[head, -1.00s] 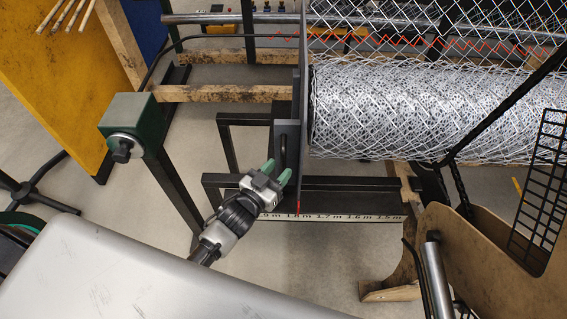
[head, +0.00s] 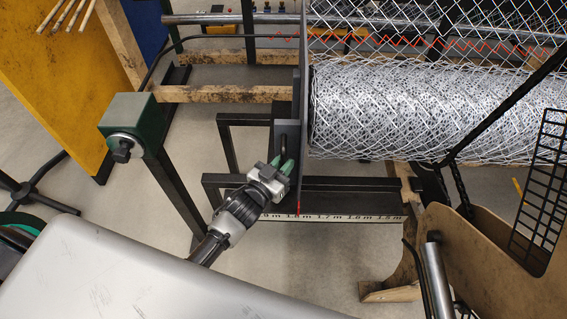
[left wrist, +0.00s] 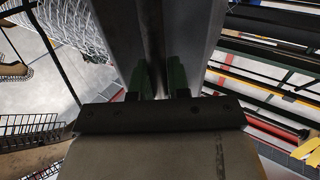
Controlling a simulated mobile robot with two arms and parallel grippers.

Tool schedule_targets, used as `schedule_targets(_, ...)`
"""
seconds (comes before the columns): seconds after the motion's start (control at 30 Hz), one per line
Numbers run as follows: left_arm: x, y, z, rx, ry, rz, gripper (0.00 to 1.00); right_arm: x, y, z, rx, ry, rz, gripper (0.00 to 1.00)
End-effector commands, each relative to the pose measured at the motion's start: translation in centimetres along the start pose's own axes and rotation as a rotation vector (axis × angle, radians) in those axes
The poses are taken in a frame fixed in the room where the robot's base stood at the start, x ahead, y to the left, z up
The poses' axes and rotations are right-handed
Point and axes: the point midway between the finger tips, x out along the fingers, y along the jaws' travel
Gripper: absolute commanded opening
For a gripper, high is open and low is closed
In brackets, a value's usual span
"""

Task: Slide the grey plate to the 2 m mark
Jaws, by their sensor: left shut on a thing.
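The grey plate (head: 304,110) stands upright at the left end of the wire mesh roll (head: 420,108). A dark handle (head: 284,140) is on its left side. A red pointer (head: 298,207) at its lower edge is by the 1.8 m mark of the scale (head: 335,218). The scale's numbers grow to the left; I cannot make out the 2 m mark. My left gripper (head: 281,165) is shut on the handle. In the left wrist view, its green fingers (left wrist: 158,80) stand either side of the handle's dark bar (left wrist: 153,30). My right gripper is not in view.
A green box on a dark post (head: 130,125) stands left of the plate. Dark frame rails (head: 235,180) run below and left of it. A brown panel with a black grid (head: 500,240) fills the lower right. The space directly left of the plate, above the rails, looks open.

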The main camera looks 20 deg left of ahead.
Motion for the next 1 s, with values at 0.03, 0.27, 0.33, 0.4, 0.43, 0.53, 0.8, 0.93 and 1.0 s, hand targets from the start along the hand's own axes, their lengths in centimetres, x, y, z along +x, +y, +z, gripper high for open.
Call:
schedule_targets(0.03, 0.0, 0.0, 0.0, 0.000, 0.000, 0.000, 0.00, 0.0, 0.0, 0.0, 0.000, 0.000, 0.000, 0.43)
schedule_targets(0.27, -0.9, -1.4, -0.1, 0.002, -0.003, -0.002, 0.00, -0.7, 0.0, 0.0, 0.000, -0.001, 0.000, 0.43)
schedule_targets(0.33, -1.7, -2.6, -0.2, 0.004, -0.004, -0.003, 0.00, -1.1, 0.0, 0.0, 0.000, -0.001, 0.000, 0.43)
schedule_targets(0.4, -2.6, -4.0, -0.2, 0.006, -0.006, -0.004, 0.00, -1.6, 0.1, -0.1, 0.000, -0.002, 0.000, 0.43)
schedule_targets(0.43, -3.1, -4.7, -0.2, 0.006, -0.007, -0.005, 0.00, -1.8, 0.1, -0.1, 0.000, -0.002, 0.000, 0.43)
schedule_targets(0.53, -4.7, -7.2, -0.3, 0.009, -0.008, -0.006, 0.00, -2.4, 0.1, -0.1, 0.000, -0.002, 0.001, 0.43)
schedule_targets(0.8, -8.6, -13.0, -0.1, 0.007, -0.006, -0.004, 0.00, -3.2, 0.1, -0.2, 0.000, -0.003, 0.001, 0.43)
schedule_targets(0.93, -10.0, -15.1, -0.1, 0.006, -0.004, -0.004, 0.00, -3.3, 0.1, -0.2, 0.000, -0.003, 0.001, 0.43)
schedule_targets(1.0, -10.5, -15.9, -0.1, 0.004, -0.002, -0.004, 0.00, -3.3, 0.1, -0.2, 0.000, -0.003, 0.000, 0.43)
